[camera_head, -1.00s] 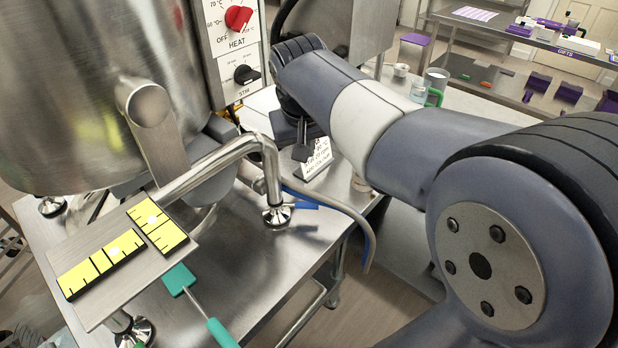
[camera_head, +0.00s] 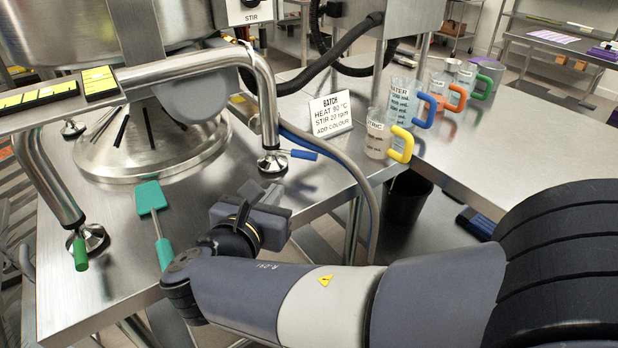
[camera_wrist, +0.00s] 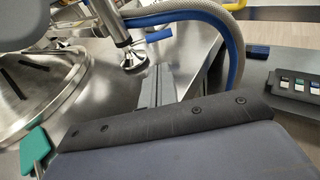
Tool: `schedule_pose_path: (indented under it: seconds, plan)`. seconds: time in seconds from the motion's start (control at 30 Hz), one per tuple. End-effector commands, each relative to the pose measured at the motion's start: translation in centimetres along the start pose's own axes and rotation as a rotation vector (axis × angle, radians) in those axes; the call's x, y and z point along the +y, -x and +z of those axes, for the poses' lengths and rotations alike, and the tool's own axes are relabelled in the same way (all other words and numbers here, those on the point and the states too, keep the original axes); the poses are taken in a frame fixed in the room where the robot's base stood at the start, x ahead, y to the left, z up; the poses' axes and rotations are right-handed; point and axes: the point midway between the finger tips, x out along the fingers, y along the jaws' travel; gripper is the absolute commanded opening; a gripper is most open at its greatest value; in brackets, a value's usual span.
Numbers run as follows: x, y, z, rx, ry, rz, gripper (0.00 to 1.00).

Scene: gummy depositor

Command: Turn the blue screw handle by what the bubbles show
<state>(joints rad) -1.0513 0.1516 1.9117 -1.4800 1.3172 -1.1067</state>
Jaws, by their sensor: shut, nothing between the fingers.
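The blue screw handle (camera_head: 303,155) sticks out to the right from the foot at the kettle frame's right leg. It also shows in the wrist view (camera_wrist: 159,35), beyond my fingers. My gripper (camera_head: 278,198) is below and a little left of the handle in the head view, apart from it.
A hose with a blue line (camera_head: 345,170) hangs right of the foot. A teal spatula (camera_head: 152,198) lies on the steel table. A green handle (camera_head: 80,252) is at the left foot. A batch sign (camera_head: 330,114) and several jugs (camera_head: 380,135) stand behind.

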Motion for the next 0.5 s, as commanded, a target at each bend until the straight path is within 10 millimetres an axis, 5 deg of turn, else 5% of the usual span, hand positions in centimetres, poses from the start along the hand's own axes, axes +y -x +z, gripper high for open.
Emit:
schedule_pose_path:
  seconds: [0.17,0.5]
  plan:
    - [0.0,-1.3,0.0,-0.003,0.006,-0.001,0.0]
    - [-0.1,-6.9,0.0,-0.002,0.002,-0.004,0.0]
